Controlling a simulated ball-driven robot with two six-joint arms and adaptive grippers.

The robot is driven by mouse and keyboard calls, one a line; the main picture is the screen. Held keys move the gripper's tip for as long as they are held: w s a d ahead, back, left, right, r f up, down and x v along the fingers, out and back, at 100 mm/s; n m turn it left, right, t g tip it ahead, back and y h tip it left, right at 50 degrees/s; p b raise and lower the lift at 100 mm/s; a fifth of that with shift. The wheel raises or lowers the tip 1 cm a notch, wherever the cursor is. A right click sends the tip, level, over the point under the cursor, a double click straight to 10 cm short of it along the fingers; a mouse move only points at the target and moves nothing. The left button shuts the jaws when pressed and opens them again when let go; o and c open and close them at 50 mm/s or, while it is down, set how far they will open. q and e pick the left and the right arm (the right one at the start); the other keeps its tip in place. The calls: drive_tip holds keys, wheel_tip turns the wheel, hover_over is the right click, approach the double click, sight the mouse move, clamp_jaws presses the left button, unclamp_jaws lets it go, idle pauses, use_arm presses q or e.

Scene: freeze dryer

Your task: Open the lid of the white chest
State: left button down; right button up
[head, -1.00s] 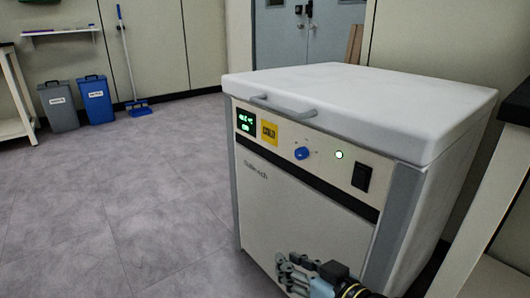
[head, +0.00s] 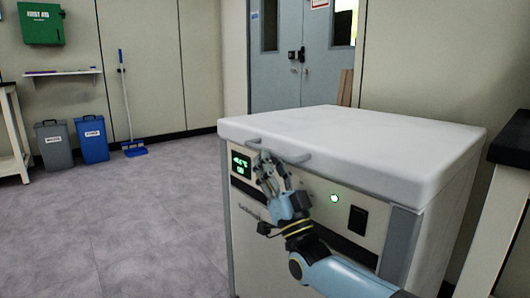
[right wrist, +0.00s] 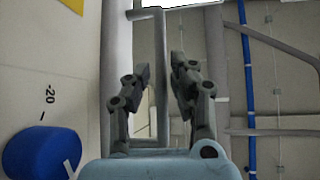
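The white chest (head: 240,240) stands at the right in the head view, and its white lid (head: 370,145) lies flat and closed. A grey bar handle (head: 300,158) runs along the lid's front edge. My right gripper (head: 266,163) is at the left part of this handle, in front of the chest's panel. In the right wrist view its two fingers (right wrist: 160,70) are apart, and the handle bar (right wrist: 161,110) shows between them. I cannot tell whether either finger touches the bar. My left gripper is not in view.
The chest's front has a green display (head: 240,164), a lit button (head: 334,198) and a black switch (head: 357,220); a blue knob (right wrist: 42,150) shows in the wrist view. A black-topped bench (head: 512,140) stands close at the right. The floor (head: 130,220) at the left is clear.

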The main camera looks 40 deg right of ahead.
drive_tip(key=shift+x, duration=1.7)
drive_tip(key=shift+c, duration=0.3)
clamp_jaws()
